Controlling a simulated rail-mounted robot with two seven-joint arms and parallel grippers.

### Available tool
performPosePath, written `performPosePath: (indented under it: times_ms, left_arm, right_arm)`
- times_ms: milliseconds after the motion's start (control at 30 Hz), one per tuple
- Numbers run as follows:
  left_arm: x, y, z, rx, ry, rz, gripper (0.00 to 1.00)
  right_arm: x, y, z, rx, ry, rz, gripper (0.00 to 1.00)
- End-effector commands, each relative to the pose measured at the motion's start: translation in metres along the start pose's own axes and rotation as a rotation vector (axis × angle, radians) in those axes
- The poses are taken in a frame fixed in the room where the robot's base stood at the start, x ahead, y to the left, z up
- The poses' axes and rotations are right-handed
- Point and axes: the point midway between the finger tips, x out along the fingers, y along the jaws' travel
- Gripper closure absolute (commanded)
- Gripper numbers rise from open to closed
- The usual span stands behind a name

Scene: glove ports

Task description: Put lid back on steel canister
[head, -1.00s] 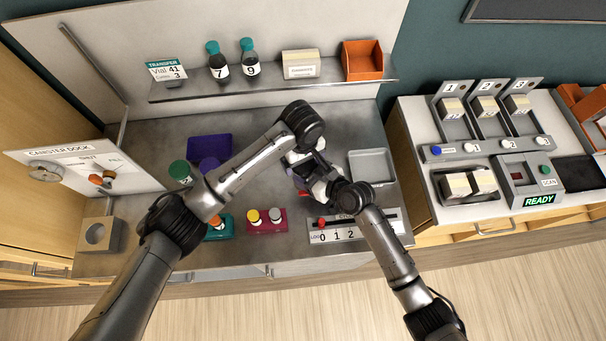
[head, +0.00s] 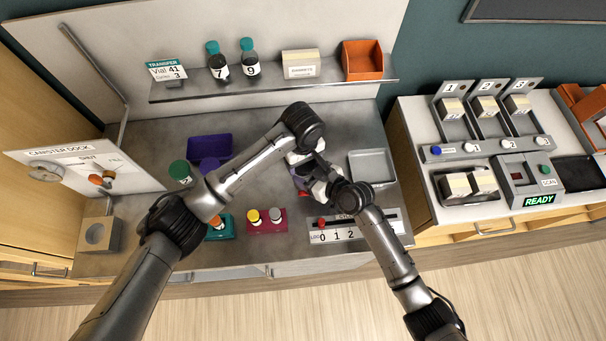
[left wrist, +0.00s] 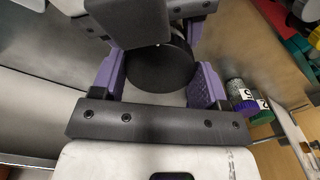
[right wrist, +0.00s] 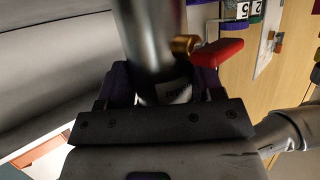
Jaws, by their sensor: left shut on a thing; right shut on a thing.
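The steel canister (right wrist: 150,35) is a shiny cylinder with a brass fitting and a red lever (right wrist: 218,52). My right gripper (right wrist: 158,88) is shut around it; in the head view this gripper (head: 326,188) is over the worktop, right of centre. My left gripper (left wrist: 160,85) is shut on a round black piece, apparently the lid (left wrist: 160,68). In the head view my left gripper (head: 306,165) is right beside the right one. The arms hide most of the canister and lid there, so I cannot tell whether they touch.
A grey tray (head: 388,153) lies right of the grippers. A slider panel (head: 340,236) and a magenta vial rack (head: 267,227) are in front. A purple tray (head: 210,141) and canister dock (head: 75,150) are left. A shelf (head: 270,88) with bottles runs behind.

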Motion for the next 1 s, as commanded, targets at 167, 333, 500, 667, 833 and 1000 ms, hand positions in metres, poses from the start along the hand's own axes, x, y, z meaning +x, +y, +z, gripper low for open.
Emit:
performPosePath:
  times_ms: [167, 333, 500, 667, 833, 1000]
  left_arm:
    - [0.0003, -0.0007, -0.0003, 0.173, -0.001, -0.003, 0.61]
    - [0.0005, -0.0008, -0.0004, 0.274, -0.001, -0.003, 0.61]
    - [0.0006, -0.0009, -0.0004, 0.276, -0.001, -0.003, 0.61]
    - [0.0006, -0.001, -0.0005, 0.275, -0.001, -0.004, 0.25]
    - [0.0005, -0.0006, -0.0003, 0.275, -0.001, -0.002, 0.08]
    - [0.0003, 0.0002, 0.0005, 0.276, -0.001, 0.0, 0.07]
  right_arm:
    - [-0.0004, 0.0012, 0.0004, 0.001, -0.001, 0.002, 1.0]
    - [-0.0005, 0.0015, 0.0003, 0.001, -0.001, 0.003, 1.0]
    - [-0.0005, 0.0017, 0.0004, 0.001, -0.001, 0.003, 1.0]
    - [-0.0006, 0.0019, 0.0004, 0.001, -0.001, 0.004, 1.0]
    - [-0.0005, 0.0015, 0.0004, 0.001, -0.001, 0.003, 1.0]
    - [-0.0001, 0.0005, 0.0002, 0.0, -0.001, 0.001, 1.0]
